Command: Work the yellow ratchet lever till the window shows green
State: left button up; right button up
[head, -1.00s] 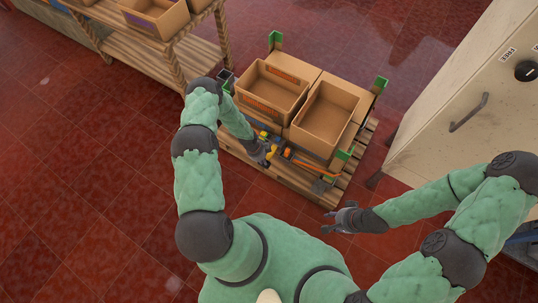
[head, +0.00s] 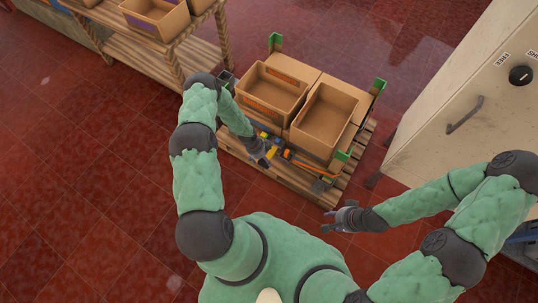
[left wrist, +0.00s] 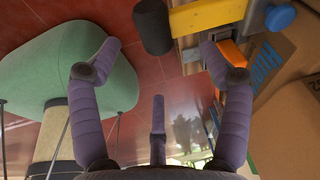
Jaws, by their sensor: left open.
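The yellow lever (head: 272,150) sits at the front of the pallet load. In the left wrist view its yellow bar (left wrist: 208,16) crosses the top, with a dark grip at its left end and a blue knob at its right. My left gripper (head: 263,160) is beside the lever. In the wrist view its fingers (left wrist: 160,52) are spread, with nothing between them; the dark grip is just beyond the fingertips. An orange part (left wrist: 231,52) shows behind the right finger. I cannot make out the window or its colour. My right gripper (head: 338,215) hangs empty in front of the pallet, too small to judge.
The wooden pallet (head: 322,196) carries open cardboard boxes (head: 322,122) with green corner pieces (head: 380,85). An orange strap (head: 312,166) runs along its front. A shelf (head: 140,50) stands left, a pale cabinet (head: 450,85) right. The red floor in front is clear.

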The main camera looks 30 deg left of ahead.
pick_arm(q)
jog(key=shift+r+p, duration=1.45)
jog(key=shift+r, duration=1.25)
